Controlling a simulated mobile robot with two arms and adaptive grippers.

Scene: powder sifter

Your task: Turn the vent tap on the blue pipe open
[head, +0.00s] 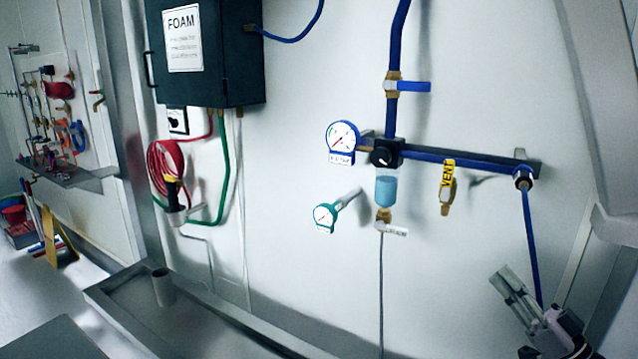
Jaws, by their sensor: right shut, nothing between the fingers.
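The vent tap (447,174) hangs below the horizontal blue pipe (480,165) on the wall. Its yellow handle, marked VENT, points down, roughly in line with the brass outlet (445,208) under it. My right gripper (504,277) is at the lower right, below and to the right of the tap and clear of it. Its fingers are shut with nothing between them, pointing up and left. My left gripper is out of view.
A blue-handled valve (415,87) sits on the vertical blue pipe. A white-faced gauge (342,138) and a regulator with a blue bowl (386,190) are left of the tap. A thin blue hose (531,240) hangs near my right gripper. A teal gauge (325,216) stands out lower left.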

